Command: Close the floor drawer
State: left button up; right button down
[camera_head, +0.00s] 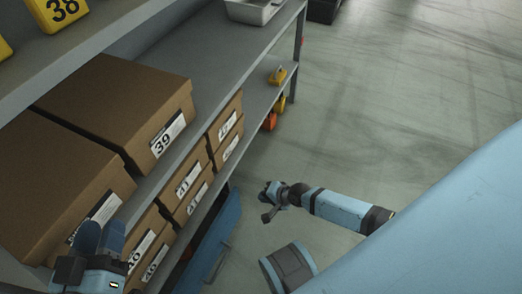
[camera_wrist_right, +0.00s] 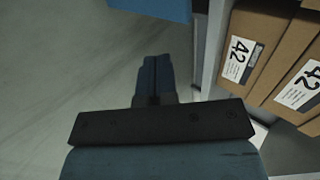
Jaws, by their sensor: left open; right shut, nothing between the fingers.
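The blue floor drawer (camera_head: 212,238) shows at floor level below the shelf rack, its front standing out past the lower shelf edge. A grey handle bar (camera_head: 217,264) runs along its front. A blue panel, probably the drawer (camera_wrist_right: 150,8), cuts the top edge of the right wrist view. My right gripper (camera_head: 268,204) is shut and empty, apart from the drawer and to its right; its fingers also show in the right wrist view (camera_wrist_right: 154,77). My left gripper (camera_head: 99,238) is open, in front of the boxes on the shelf.
The shelf rack (camera_head: 218,70) carries several numbered brown shoe boxes (camera_head: 120,90) on two levels. A metal tray (camera_head: 255,10) sits at its far end. Yellow and orange items (camera_head: 277,76) are near the rack's end. The floor (camera_head: 400,110) to the right is clear.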

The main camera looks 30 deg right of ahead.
aim_at(236, 193)
jog(key=b+x, duration=0.1)
jog(key=x, duration=0.2)
jog(key=r+b+x, duration=0.1)
jog(key=b+x, duration=0.1)
jog(key=x, duration=0.1)
jog(key=w+b+x, duration=0.1)
jog(key=x, duration=0.2)
jog(key=shift+w+a+b, duration=0.2)
jog(key=shift+a+b, duration=0.15)
jog(key=shift+a, duration=0.1)
jog(key=shift+w+a, duration=0.35)
jog(key=shift+w, duration=0.15)
pick_arm(q)
jog(key=f, duration=0.1)
jog(key=w+f+m, duration=0.1)
jog(key=f+m, duration=0.1)
jog(key=shift+w+a+f+g, duration=0.25)
jog(key=shift+w+a+g, duration=0.05)
jog(key=shift+w+a, duration=0.05)
pick_arm(e)
jog(key=shift+r, duration=0.1)
